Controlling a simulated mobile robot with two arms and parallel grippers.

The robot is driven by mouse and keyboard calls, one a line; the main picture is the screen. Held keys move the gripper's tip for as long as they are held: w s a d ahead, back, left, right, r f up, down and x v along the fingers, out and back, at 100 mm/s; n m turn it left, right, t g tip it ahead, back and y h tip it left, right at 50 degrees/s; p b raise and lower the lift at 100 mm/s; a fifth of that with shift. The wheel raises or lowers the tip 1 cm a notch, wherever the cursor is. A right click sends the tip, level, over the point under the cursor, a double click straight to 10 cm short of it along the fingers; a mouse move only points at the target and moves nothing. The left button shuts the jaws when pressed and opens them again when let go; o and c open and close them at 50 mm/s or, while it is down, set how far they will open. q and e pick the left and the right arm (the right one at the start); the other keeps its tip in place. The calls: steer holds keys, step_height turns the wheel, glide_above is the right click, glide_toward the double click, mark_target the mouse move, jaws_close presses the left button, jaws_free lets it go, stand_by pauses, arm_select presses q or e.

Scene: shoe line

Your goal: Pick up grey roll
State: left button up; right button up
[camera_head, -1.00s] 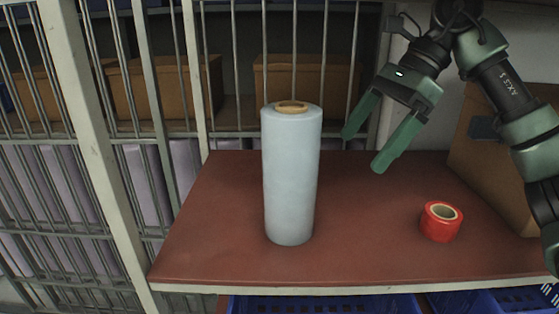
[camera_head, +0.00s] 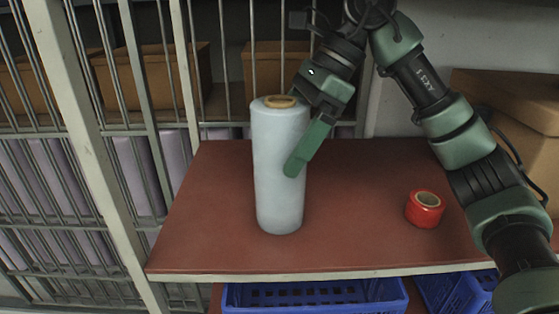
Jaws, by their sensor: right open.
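The grey roll (camera_head: 277,190) stands upright on the brown-red tabletop, with a brown cardboard core showing at its top. My right gripper (camera_head: 292,150) comes down from the upper right to the roll's upper right side. One green finger overlaps the front right of the roll in the picture. The other finger is hidden, apparently behind the roll. The jaws are open and I cannot tell whether a finger touches the roll. My left gripper is not in view.
A small red tape roll (camera_head: 424,211) lies on the tabletop (camera_head: 350,245) to the right. A cardboard box (camera_head: 525,125) stands at the right. Metal bars (camera_head: 135,90) close off the left and back. Blue crates (camera_head: 315,297) are below the table's front edge.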

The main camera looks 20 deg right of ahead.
steer(key=shift+f, duration=0.4)
steer(key=shift+d, duration=0.1)
steer(key=c, duration=2)
steer(key=shift+w+r, duration=0.1)
steer(key=shift+r, duration=0.15)
